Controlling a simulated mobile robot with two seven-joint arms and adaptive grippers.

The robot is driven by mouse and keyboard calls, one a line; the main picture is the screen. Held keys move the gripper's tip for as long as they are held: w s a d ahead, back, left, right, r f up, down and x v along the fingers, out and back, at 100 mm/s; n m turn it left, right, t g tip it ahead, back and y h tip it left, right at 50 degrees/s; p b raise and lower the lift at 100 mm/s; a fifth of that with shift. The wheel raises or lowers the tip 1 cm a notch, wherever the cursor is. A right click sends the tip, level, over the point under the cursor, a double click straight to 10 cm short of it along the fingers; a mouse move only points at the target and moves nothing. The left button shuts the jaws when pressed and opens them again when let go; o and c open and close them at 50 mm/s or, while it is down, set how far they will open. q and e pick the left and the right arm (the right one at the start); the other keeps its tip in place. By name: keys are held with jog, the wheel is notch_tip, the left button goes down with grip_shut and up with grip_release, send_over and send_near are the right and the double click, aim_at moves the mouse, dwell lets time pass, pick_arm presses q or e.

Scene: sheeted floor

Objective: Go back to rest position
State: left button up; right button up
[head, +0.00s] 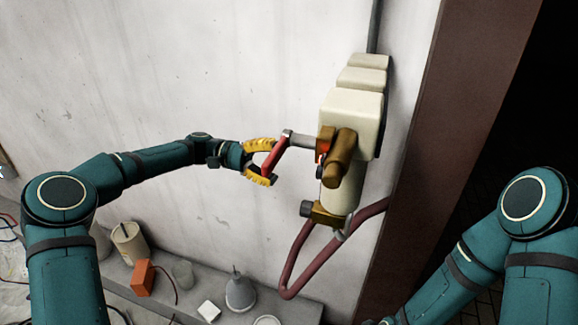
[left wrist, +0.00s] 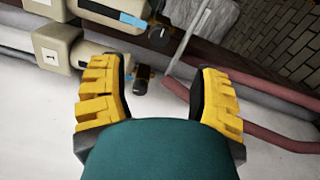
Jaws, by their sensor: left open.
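My left gripper (head: 262,162) reaches toward the wall with its yellow fingers apart. A red lever handle (head: 274,154) on a grey shaft overlaps the mouth of the fingers in the head view; I cannot tell whether it touches them. The shaft runs to a brass valve (head: 340,158) on a cream wall-mounted unit (head: 352,112). In the left wrist view my left gripper (left wrist: 157,85) is open, with a wide gap between the two fingers. My right arm shows at the lower right of the head view, but its gripper is out of view.
A dark red hose (head: 292,262) hangs below the unit. A grey ledge (head: 190,300) along the wall holds an orange box (head: 142,278), a beige canister (head: 130,243), a grey funnel-like piece (head: 240,292) and a small white block (head: 209,311). A brown post (head: 450,130) borders a dark opening.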

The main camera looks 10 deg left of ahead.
pick_arm(q)
jog(key=shift+a, duration=0.45)
